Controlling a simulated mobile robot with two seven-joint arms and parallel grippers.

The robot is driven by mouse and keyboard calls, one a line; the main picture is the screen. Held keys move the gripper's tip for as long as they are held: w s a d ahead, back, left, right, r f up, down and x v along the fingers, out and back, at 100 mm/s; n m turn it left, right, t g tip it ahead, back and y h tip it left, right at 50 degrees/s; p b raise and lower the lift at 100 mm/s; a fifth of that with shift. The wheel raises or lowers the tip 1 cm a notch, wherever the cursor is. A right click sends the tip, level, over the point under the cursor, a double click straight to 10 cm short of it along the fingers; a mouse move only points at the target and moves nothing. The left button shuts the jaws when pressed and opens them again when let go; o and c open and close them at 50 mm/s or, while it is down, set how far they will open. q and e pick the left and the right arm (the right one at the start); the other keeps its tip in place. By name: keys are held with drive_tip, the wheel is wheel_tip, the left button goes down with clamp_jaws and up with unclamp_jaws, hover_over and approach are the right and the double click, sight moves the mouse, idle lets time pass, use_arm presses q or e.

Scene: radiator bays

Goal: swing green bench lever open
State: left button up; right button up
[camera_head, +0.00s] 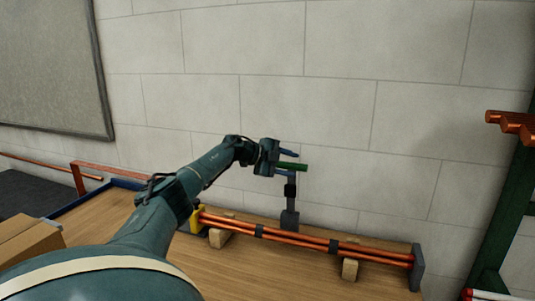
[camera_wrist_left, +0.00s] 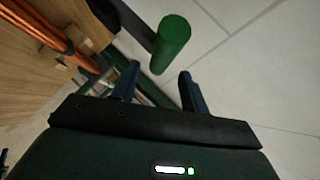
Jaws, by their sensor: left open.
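The green bench lever (camera_head: 293,166) is a short green cylinder standing out level from a dark upright post (camera_head: 290,205) at the back of the bench, by the wall. In the left wrist view the green lever (camera_wrist_left: 172,40) shows its round end, between and just beyond my fingertips. My left gripper (camera_head: 287,161) is at the lever, its blue fingers apart on either side of it; it also shows in the left wrist view (camera_wrist_left: 158,82). I cannot tell whether a finger touches the lever. My right gripper is not in view.
Copper pipes (camera_head: 300,238) lie along the wooden bench (camera_head: 245,268) on wooden blocks (camera_head: 350,268), below the lever. A cardboard box (camera_head: 28,243) is at the left. A dark green rack (camera_head: 500,215) with copper pipes stands at the right. The pale block wall is close behind.

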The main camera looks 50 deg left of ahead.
use_arm(q)
drive_tip(key=b+v, duration=0.1)
drive_tip(key=v, duration=0.7)
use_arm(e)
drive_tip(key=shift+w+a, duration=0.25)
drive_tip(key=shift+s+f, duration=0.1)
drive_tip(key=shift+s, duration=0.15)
